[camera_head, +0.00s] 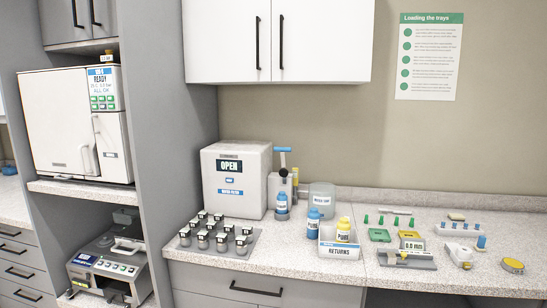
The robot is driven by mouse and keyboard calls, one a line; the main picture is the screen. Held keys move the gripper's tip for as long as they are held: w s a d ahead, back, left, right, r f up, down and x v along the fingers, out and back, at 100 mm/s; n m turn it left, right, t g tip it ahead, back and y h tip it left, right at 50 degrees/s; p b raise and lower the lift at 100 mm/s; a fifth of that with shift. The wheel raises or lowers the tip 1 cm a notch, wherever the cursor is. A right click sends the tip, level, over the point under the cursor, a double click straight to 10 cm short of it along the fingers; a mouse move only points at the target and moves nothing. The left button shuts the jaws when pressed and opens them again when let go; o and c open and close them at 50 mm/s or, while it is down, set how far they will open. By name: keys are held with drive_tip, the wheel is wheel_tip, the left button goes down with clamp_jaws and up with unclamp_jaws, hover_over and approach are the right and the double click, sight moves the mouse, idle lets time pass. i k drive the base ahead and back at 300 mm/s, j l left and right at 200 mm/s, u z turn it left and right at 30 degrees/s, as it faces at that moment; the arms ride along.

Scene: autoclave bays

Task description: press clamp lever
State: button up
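A lever with a blue handle (283,149) and a dark joint stands up at the back of the counter, beside the right side of a white box marked OPEN (236,180). The blue handle lies about level at the lever's top. The lever rises from a small grey stand (280,186). My gripper is not in view.
A grey tray (185,242) with several capped jars stands front left. Right are a blue bottle (313,224), a RETURNS bin (341,253) holding a yellow bottle (343,230), a clear container (322,195), a grey gauge fixture (407,262) and small parts. A white autoclave (65,120) is at left.

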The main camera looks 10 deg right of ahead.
sight(283, 172)
drive_tip(key=i+j, duration=0.15)
drive_tip(key=j, duration=0.2)
drive_tip(key=i+j, duration=0.15)
drive_tip(key=j, duration=0.25)
drive_tip(key=i+j, duration=0.15)
drive_tip(key=j, duration=0.2)
drive_tip(key=i+j, duration=0.15)
drive_tip(key=j, duration=0.2)
drive_tip(key=i+j, duration=0.15)
drive_tip(key=j, duration=0.25)
drive_tip(key=i+j, duration=0.2)
drive_tip(key=j, duration=0.15)
drive_tip(key=z, duration=0.05)
